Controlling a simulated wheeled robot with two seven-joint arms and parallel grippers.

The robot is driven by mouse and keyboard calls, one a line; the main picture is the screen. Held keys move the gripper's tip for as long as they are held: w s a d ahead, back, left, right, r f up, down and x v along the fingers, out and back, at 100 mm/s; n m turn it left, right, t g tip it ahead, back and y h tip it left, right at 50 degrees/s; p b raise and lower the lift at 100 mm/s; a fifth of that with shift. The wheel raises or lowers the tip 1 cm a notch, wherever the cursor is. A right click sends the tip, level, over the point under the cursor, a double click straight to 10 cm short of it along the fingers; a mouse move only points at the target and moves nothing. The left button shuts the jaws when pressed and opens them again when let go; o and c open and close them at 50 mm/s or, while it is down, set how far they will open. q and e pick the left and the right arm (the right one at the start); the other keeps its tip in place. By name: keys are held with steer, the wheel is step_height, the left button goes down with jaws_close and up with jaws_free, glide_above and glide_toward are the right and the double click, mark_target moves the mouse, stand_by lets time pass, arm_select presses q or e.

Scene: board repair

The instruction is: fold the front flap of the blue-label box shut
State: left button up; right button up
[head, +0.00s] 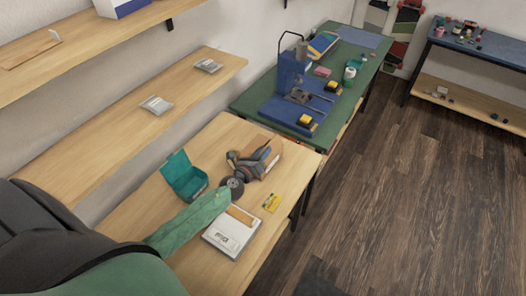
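My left arm comes in from the lower left over the wooden table (205,146). My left gripper (262,158) is at the table's far right part, right over a brown cardboard-coloured box (273,163). The gripper covers much of this box, so its flaps and any blue label on it cannot be made out. Whether the fingers are open or shut, or touch the box, is too small to tell. My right gripper is not in view.
An open teal box (184,181) stands left of the gripper. Wall shelves (130,125) run along the left. A green workbench (247,101) with tools stands beyond. The floor at right is clear.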

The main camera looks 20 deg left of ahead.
arm_select(q)
jaws_close()
steer(key=shift+f, duration=0.1)
steer(key=n+b, duration=0.1)
steer(key=a+f+n+b, duration=0.1)
steer(key=shift+w+n+b, duration=0.1)
steer(key=shift+n+b, duration=0.2)
steer(key=shift+a+f+n+b, duration=0.2)
steer(key=shift+n+b, duration=0.25)
steer(key=shift+n, duration=0.45)
steer(key=shift+a+f+n, duration=0.1)
steer(key=shift+a+n, duration=0.05)
steer(key=shift+n, duration=0.55)
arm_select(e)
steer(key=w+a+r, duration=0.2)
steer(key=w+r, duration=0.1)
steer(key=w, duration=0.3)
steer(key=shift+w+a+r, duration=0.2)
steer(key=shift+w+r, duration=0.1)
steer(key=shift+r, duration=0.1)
arm_select(q)
jaws_free()
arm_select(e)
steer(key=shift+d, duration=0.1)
